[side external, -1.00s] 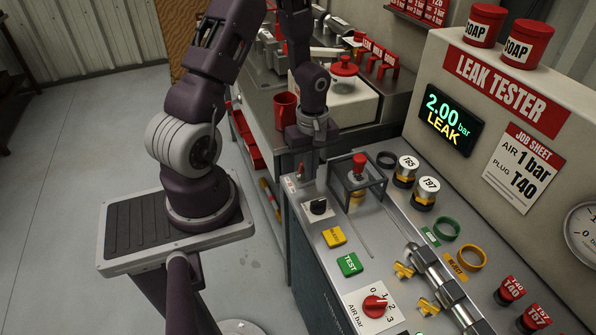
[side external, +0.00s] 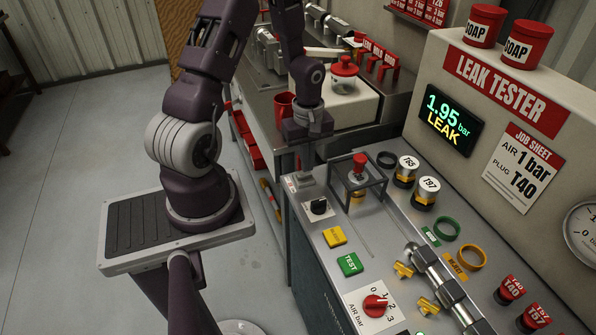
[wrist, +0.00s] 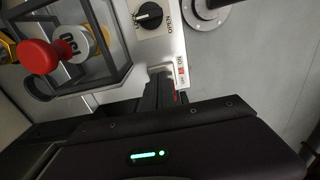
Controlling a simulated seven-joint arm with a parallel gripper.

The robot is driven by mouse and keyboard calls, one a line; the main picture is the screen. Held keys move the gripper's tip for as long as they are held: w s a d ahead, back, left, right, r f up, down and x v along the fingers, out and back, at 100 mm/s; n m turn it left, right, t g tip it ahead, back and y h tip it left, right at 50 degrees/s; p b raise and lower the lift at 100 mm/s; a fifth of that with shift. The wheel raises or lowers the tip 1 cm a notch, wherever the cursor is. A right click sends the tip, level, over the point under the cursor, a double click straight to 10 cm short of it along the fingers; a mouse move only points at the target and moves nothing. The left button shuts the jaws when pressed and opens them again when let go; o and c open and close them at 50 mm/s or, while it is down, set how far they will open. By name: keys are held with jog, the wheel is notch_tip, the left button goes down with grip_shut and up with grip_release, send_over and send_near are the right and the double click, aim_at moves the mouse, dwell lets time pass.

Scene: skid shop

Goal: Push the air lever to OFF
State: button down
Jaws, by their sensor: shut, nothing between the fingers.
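The air lever shows only as a small red piece (wrist: 175,96) beside my fingers in the wrist view; most of it is hidden. A small white label with red and dark print (wrist: 181,70) is on the panel corner next to it. The label also shows in the side view (side external: 292,184). My gripper (side external: 305,178) points down at the far left corner of the panel, by the lever. Its fingers (wrist: 159,76) are shut and empty. I cannot tell whether they touch the lever.
A black knob (side external: 319,207) marked OPEN is close by. A caged red-topped plug (side external: 359,162) stands to the right. The display (side external: 451,120) reads 1.95 bar LEAK. A red air knob (side external: 376,304) is at the front.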

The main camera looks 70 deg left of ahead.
jog(key=shift+a+f, duration=0.25)
jog(key=shift+a, duration=0.75)
jog(key=shift+d, duration=0.8)
jog(key=shift+r, duration=0.1)
notch_tip(320, 180, up, 8)
jog(key=shift+d, duration=0.15)
